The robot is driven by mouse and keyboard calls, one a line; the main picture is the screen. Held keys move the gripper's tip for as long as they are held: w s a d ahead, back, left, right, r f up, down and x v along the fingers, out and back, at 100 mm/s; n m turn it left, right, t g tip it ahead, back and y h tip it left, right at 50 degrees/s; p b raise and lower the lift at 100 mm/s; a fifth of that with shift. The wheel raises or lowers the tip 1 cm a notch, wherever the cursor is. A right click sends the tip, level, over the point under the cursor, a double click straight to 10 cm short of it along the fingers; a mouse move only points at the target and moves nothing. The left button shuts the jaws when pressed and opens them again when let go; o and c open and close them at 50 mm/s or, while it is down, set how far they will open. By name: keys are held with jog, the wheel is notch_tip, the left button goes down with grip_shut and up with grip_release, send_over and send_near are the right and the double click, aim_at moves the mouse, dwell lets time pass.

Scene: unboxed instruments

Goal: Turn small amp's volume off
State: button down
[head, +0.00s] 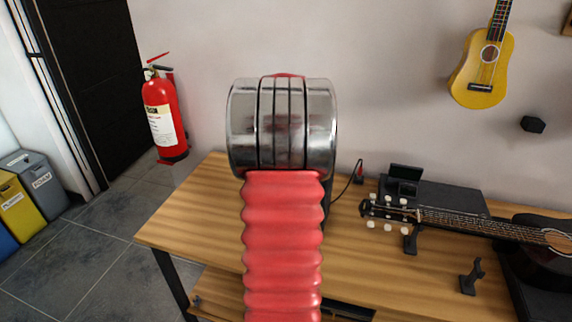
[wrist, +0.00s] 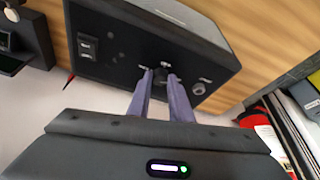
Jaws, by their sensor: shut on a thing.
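The small labels are too blurred to read. My gripper (wrist: 160,78) has its two purple-grey fingers at the middle knob, one on each side, shut on it. In the head view my red and metal arm hides the gripper and nearly all of the amp.
An acoustic guitar (head: 470,222) lies across the right of the wooden table (head: 190,215), near small black stands. A yellow ukulele (head: 482,70) hangs on the wall. The table's left end is bare.

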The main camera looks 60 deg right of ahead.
jog(key=shift+n, duration=0.5)
jog(key=shift+s+n+t+y, duration=0.1)
jog(key=shift+n+t+y, duration=0.45)
jog(key=shift+n, duration=0.85)
jog(key=n+t+y, duration=0.1)
jog(key=n, duration=0.2)
jog(key=shift+s+d, duration=0.1)
jog(key=shift+d, duration=0.1)
jog(key=n+y, duration=0.1)
jog(key=n, duration=0.3)
jog(key=shift+d+t, duration=0.15)
jog(key=shift+t, duration=0.2)
jog(key=shift+d+n+y, duration=0.15)
jog(key=shift+n+y, duration=0.8)
jog(key=shift+n, duration=1.15)
jog(key=c, duration=1.6)
grip_release()
